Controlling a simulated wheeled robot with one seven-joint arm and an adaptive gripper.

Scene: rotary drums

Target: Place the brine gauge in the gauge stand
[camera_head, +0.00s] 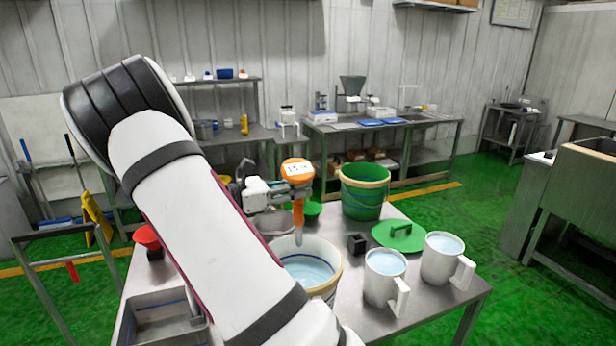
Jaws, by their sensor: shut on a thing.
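The brine gauge (298,171) has an orange head with a white display face and an orange stem ending in a thin grey probe. My gripper (281,191) is shut on it just below the head and holds it upright. The probe tip is over or inside the mouth of a white bucket (333,269) of pale blue liquid; I cannot tell whether it touches the liquid. A small black block (357,244) stands on the table right of the bucket and may be the gauge stand. My arm hides the bucket's left side and part of the table.
Two white jugs (384,279) (442,258) of liquid stand at the right of the metal table (425,305). A green bucket (364,191) and a green lid (399,235) are behind. A red funnel (147,237) and a metal basin (160,312) are at left.

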